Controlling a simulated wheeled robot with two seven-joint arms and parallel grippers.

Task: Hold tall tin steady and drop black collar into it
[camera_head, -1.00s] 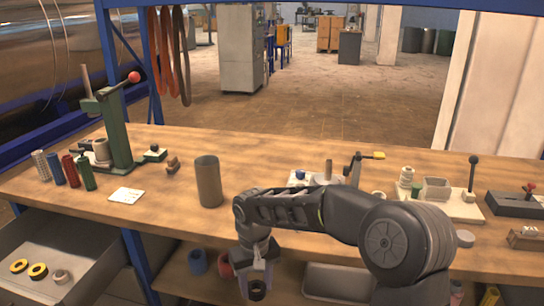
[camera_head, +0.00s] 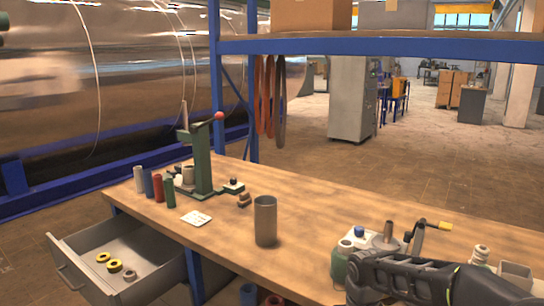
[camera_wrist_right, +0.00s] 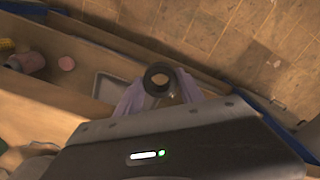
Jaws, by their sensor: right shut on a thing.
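The tall tin (camera_head: 265,220), a plain grey open cylinder, stands upright on the workbench near its front edge in the head view. In the right wrist view, my right gripper (camera_wrist_right: 160,88) is shut on the black collar (camera_wrist_right: 158,68), a dark ring whose round opening faces the camera. The collar is apart from the tin. In the head view only part of my right arm shows at the lower right; its gripper is out of frame. My left gripper is in neither view.
An open drawer (camera_head: 68,262) with yellow rings juts out at the lower left. A green lever press (camera_head: 200,165), several coloured cylinders and a white card (camera_head: 196,218) stand or lie left of the tin. A crank fixture (camera_head: 420,235) stands to the right.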

